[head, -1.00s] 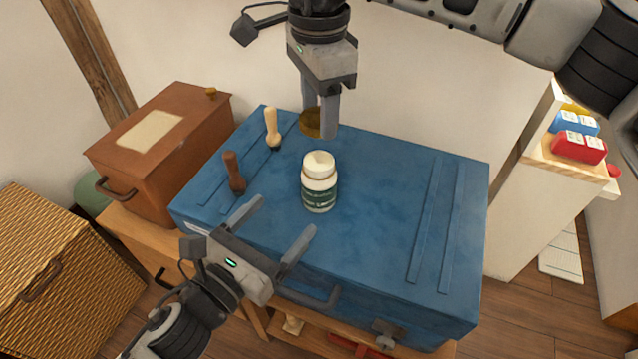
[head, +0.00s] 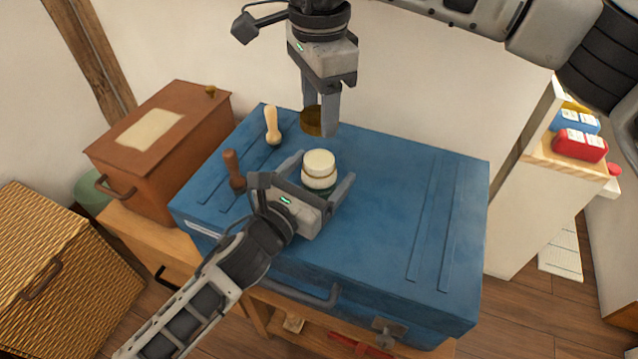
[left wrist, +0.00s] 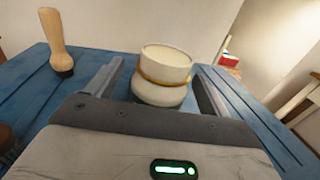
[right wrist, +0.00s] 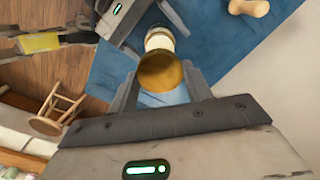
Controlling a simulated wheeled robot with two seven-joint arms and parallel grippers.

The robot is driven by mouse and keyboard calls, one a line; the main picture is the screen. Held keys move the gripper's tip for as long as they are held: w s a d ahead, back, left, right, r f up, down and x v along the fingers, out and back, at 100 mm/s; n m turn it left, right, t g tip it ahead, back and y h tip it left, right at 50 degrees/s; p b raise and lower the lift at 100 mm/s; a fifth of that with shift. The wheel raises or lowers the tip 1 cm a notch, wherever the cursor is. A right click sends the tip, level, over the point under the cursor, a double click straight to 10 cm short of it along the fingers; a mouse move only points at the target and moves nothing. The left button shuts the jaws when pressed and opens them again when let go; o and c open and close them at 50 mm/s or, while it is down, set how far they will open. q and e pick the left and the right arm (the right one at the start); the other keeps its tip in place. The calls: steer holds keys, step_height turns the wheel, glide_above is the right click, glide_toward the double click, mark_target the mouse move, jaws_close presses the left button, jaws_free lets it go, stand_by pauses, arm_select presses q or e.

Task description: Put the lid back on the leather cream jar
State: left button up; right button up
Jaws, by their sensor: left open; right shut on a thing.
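The leather cream jar (head: 319,168) stands upright on the blue trunk (head: 395,215), its cream-coloured top facing up and no lid on it. My left gripper (head: 322,172) is open with its fingers on either side of the jar; the left wrist view shows the jar (left wrist: 164,72) between them. I cannot tell whether the fingers touch it. My right gripper (head: 322,122) is shut on the gold lid (head: 311,121) and holds it behind the jar, above the trunk. In the right wrist view the lid (right wrist: 161,72) sits between the fingertips, with the jar (right wrist: 160,38) beyond.
A light-handled brush (head: 272,125) and a dark-handled brush (head: 232,168) stand on the trunk's left part, near my left gripper. A brown box (head: 165,140) and a wicker basket (head: 62,265) are at left. The trunk's right part is clear.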

arm_select(q)
steer(key=shift+w, duration=0.1)
steer(key=shift+c, duration=0.3)
steer(key=c, duration=1.4)
arm_select(e)
glide_above(319, 159)
steer(key=shift+f, duration=2.5)
steer(key=shift+f, duration=0.9)
steer(key=shift+f, duration=0.5)
